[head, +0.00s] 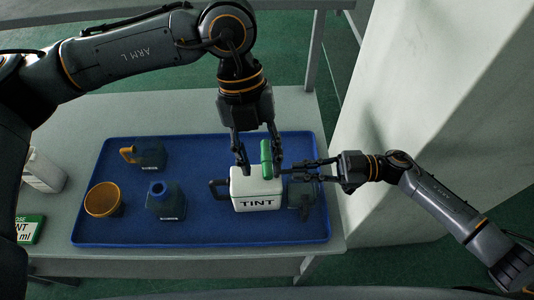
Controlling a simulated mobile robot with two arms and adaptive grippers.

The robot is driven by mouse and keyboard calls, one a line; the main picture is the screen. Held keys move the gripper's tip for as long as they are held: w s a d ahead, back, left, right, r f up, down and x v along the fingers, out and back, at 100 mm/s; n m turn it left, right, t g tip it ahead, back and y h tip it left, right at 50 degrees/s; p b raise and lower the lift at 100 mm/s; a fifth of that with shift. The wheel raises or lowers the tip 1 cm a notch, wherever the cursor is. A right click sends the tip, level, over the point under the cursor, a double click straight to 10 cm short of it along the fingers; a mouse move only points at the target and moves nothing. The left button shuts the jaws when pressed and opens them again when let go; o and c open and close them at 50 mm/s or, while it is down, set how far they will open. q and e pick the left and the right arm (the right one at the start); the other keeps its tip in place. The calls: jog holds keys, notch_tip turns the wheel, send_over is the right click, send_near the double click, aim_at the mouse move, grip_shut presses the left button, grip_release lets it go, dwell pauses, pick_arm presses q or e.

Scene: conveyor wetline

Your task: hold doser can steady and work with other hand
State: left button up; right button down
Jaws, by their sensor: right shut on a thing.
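The white doser can (256,194), marked TINT, stands upright on the blue tray with a dark handle on its left side. A green cylinder (265,153) stands upright at the top of the can. My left gripper (260,170) points down from above, its fingers apart on either side of the green cylinder, close over the can's top. My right gripper (280,172) reaches in from the right and is shut on the green cylinder's lower part. Its fingers and the left finger partly hide the contact there.
The blue tray (125,228) also holds an orange cup (103,200), a dark jug with a blue neck (165,200), a dark jug with an orange handle (150,155) and a dark container (301,197) under my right gripper. A white pillar (420,80) stands at the right.

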aim_at(268, 167)
pick_arm(q)
jog(key=w+t, duration=0.1)
jog(key=w+d+r+t+y, duration=0.1)
jog(key=t, duration=0.1)
jog(key=shift+d+r+n+y, duration=0.2)
jog(key=shift+d+n+y, duration=0.05)
jog(key=shift+n+y, duration=0.05)
jog(key=shift+w+f, duration=0.1)
jog(key=shift+f, duration=4.35)
jog(key=shift+r, duration=0.1)
grip_shut()
